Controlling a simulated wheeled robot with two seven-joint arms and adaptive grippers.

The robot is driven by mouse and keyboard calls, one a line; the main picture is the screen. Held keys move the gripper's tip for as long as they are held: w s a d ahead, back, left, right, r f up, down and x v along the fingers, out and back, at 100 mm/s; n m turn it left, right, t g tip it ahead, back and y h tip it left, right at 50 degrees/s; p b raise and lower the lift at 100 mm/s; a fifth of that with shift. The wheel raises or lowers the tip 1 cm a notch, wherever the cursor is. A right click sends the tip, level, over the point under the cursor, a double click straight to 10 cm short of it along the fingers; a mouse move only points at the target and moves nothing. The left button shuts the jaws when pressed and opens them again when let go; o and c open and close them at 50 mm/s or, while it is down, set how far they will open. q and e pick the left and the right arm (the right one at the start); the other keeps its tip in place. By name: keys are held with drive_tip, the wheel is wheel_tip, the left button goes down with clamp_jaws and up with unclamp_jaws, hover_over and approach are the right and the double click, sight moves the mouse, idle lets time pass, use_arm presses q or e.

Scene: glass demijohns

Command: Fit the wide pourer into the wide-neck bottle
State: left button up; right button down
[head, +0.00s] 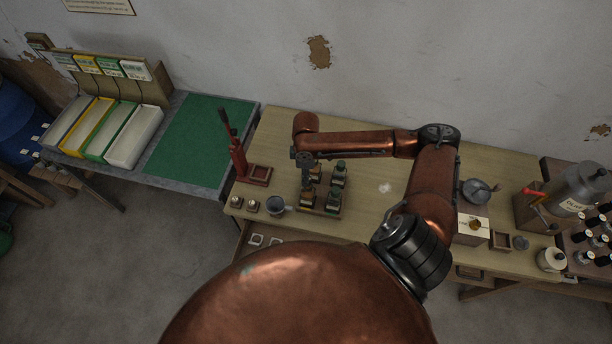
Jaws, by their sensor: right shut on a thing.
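My right gripper (306,163) points down over the left rear part of a small wooden tray (325,213). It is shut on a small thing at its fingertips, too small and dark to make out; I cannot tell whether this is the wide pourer. Several small dark bottles with pale labels stand in the tray, among them a rear right one (338,172) and a front right one (333,201). The gripper partly covers the left bottles. I cannot tell which bottle has the wide neck, or whether the held thing touches one. My left gripper is out of view.
A red lever press (238,155) stands left of the tray. A grey cup (275,205) and two small pale-topped pieces (245,204) are near the front edge. A metal pot (477,190), a box (471,231) and a large canister (578,188) stand right. The table middle is mostly clear.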

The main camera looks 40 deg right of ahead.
drive_tip(key=shift+s+d+f+p, duration=0.1)
drive_tip(key=shift+s+f+p, duration=0.05)
drive_tip(key=shift+f+p, duration=0.2)
idle(0.8)
drive_tip(key=shift+p, duration=1.15)
idle(0.8)
drive_tip(key=shift+f+b, duration=0.4)
drive_tip(key=shift+f, duration=0.7)
idle(0.4)
drive_tip(key=shift+f+p, duration=0.2)
drive_tip(key=shift+p, duration=0.2)
idle(0.8)
idle(0.6)
drive_tip(key=c, duration=1.6)
unclamp_jaws()
drive_tip(key=shift+r, duration=0.15)
